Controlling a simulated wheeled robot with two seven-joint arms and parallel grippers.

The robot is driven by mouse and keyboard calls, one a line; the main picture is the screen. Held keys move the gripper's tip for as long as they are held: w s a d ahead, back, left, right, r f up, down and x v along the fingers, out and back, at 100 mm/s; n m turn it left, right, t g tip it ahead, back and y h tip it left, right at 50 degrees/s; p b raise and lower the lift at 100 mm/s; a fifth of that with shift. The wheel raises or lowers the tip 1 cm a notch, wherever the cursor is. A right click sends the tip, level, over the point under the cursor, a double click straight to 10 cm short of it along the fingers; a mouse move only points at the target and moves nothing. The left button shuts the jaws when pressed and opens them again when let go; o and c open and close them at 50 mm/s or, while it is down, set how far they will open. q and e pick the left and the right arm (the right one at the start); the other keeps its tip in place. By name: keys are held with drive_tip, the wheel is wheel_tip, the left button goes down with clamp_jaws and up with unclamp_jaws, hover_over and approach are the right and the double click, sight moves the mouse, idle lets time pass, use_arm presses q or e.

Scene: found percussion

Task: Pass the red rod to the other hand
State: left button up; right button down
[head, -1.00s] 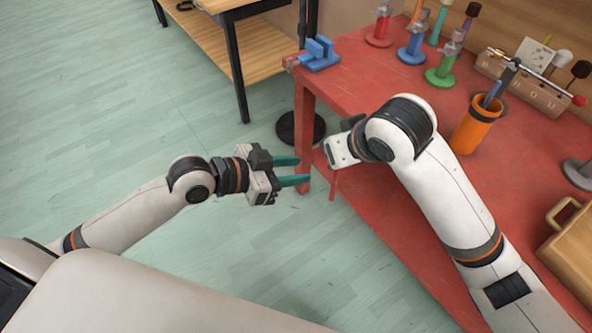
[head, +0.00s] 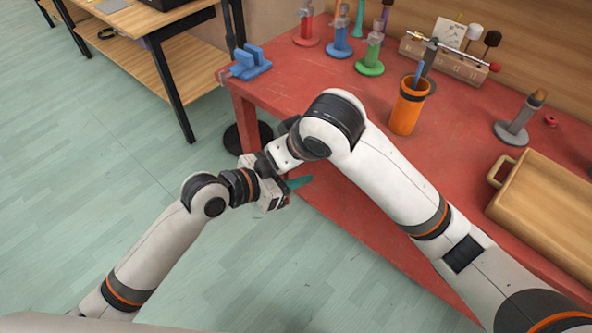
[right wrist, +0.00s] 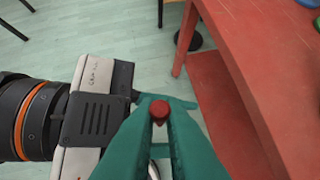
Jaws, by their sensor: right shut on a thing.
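The red rod (right wrist: 159,110) shows nearly end-on in the right wrist view, pinched between the teal fingers of my right gripper (right wrist: 160,122). In the head view the rod is hidden by the grippers. My left gripper (head: 290,181) is close against my right gripper (head: 279,154), at the table's near left corner. In the right wrist view the left gripper's body is at the left. Its teal fingers reach rightward behind the right fingers, spread apart, one on each side of the rod's line. I cannot tell whether they touch the rod.
The red table (head: 330,215) lies under my right arm. It carries an orange cup (head: 408,108), a blue clamp-like block (head: 250,65), several coloured stands, a rack (head: 445,60) and a wooden box (head: 545,210). Open floor is at the left.

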use_arm(q)
drive_tip(key=shift+w+d+f, duration=0.1)
drive_tip(key=shift+w+d, duration=0.05)
drive_tip(key=shift+d, duration=0.05)
clamp_jaws()
use_arm(e)
drive_tip(key=c, duration=1.5)
unclamp_jaws()
drive_tip(key=shift+o, duration=0.2)
drive_tip(key=shift+s+a, duration=0.1)
